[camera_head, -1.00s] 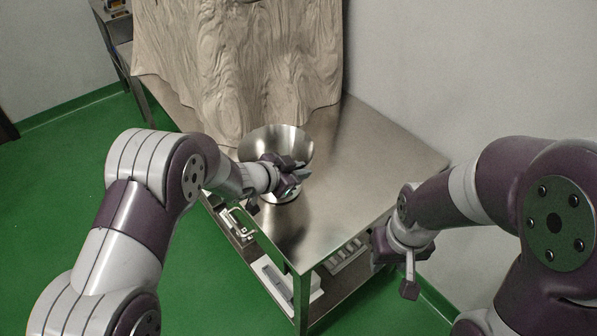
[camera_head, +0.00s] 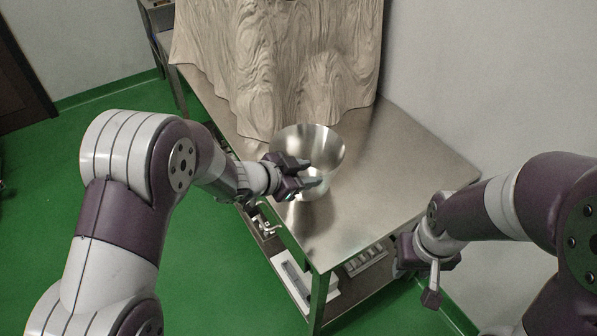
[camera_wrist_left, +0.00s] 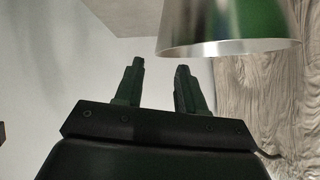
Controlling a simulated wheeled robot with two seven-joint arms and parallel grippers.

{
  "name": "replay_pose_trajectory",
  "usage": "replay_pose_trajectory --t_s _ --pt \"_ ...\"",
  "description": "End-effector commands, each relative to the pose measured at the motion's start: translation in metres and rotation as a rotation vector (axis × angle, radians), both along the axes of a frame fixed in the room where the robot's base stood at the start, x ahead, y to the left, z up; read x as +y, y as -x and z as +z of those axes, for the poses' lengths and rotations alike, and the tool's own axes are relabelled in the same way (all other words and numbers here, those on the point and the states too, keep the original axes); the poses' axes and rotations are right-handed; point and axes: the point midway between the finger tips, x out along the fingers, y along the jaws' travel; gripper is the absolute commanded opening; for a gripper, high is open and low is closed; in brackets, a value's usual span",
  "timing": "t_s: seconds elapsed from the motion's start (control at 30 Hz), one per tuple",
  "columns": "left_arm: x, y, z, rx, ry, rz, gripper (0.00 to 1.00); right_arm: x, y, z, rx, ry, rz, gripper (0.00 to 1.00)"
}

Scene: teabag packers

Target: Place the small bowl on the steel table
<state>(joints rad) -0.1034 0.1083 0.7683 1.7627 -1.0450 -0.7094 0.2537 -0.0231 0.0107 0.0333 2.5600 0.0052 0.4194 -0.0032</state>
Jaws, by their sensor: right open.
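The small steel bowl (camera_head: 322,141) stands upright on the steel table (camera_head: 400,150), near its left edge. My left gripper (camera_head: 313,172) is at the near left side of the bowl, its fingers parted and covering part of the wall. In the left wrist view the two fingers (camera_wrist_left: 157,75) are apart with nothing between them, and the bowl (camera_wrist_left: 228,28) shows at the upper right, beside the fingers. I cannot tell if a finger touches it. My right gripper (camera_head: 420,282) is open and empty, low beside the table's right front side.
A large draped, wood-grained shape (camera_head: 275,65) covers the back of the table, close behind the bowl. The tabletop to the right of the bowl is clear. A lower shelf holds white items (camera_head: 292,275). A wall borders the right side.

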Motion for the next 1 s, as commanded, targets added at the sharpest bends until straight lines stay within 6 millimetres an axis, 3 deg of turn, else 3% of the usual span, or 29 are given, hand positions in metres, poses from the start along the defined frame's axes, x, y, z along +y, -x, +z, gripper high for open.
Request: replay_pose_trajectory --t_s 0.13,0.37,0.43,0.5,0.57,0.63,0.7,0.8,0.9,1.0 --pt "0.018 0.016 0.016 0.0 0.0 0.002 0.39 0.0 0.0 0.004 0.0 0.0 0.0 0.43" --pt "0.026 0.023 0.02 0.001 -0.003 0.008 0.39 0.0 0.0 0.005 0.0 0.0 0.0 0.43" --pt "0.043 0.019 0.021 0.024 -0.041 0.102 0.39 0.0 0.0 0.005 0.0 0.0 0.0 0.43" --pt "0.082 0.021 0.019 0.108 -0.122 0.315 0.39 0.0 0.0 0.005 0.0 0.0 0.0 0.43" --pt "0.121 0.043 0.013 0.247 -0.195 0.527 0.39 0.0 0.0 0.004 0.0 0.0 0.0 0.43" --pt "0.153 0.09 0.003 0.455 -0.249 0.728 0.39 0.0 0.0 0.004 0.0 0.0 0.0 0.43" --pt "0.163 0.142 -0.003 0.663 -0.267 0.855 0.39 0.0 0.0 0.004 0.0 0.0 0.0 0.43" --pt "0.16 0.191 -0.006 0.866 -0.257 0.933 0.39 0.0 0.0 0.004 0.0 0.0 0.0 0.43" --pt "0.156 0.207 -0.006 0.935 -0.25 0.95 0.39 0.0 0.0 0.004 0.0 0.0 0.0 0.43" --pt "0.156 0.207 -0.006 0.936 -0.25 0.95 0.39 0.0 0.0 0.004 0.0 0.0 0.0 0.43"
